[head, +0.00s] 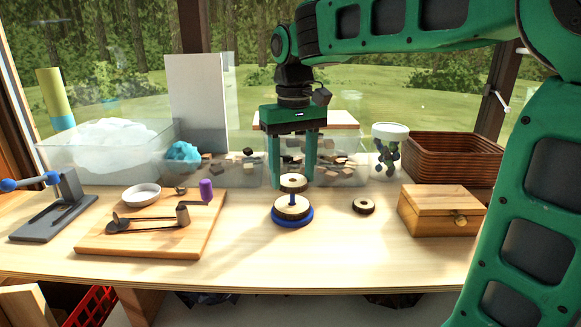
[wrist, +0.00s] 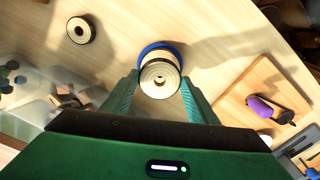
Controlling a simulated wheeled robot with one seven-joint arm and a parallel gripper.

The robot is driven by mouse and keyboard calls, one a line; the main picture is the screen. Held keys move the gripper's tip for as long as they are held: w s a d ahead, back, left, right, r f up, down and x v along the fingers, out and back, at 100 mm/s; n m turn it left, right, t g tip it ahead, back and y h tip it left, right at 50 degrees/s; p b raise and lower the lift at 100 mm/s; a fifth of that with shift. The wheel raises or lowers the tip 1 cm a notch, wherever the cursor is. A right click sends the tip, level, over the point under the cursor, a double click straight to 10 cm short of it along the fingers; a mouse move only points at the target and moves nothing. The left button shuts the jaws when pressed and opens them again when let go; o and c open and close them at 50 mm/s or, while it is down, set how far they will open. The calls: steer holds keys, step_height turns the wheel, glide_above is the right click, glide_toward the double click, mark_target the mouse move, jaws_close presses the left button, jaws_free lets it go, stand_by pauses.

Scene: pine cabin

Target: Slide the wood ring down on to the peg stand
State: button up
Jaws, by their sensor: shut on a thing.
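A pale wood ring (head: 293,180) is held between the two green fingers of my gripper (head: 292,177), directly above the peg stand. The peg stand has a round blue base (head: 292,221) and a thin blue peg (head: 292,199). Pale wood rings (head: 291,211) are stacked low around the peg. A stretch of peg shows below the held ring. In the wrist view the held ring (wrist: 158,73) lies between the fingertips, over the blue base (wrist: 180,52). I cannot tell whether the peg's tip is inside the ring's hole.
Another ring (head: 363,205) lies flat on the table to the right, beside a wooden box (head: 440,210). A wooden board (head: 150,237) with a white dish and a purple-handled tool is on the left. Clear bins (head: 213,168) stand behind. The table front is clear.

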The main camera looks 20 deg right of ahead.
steer(key=shift+f, duration=1)
steer(key=o, duration=1.2)
step_height(320, 180, up, 11)
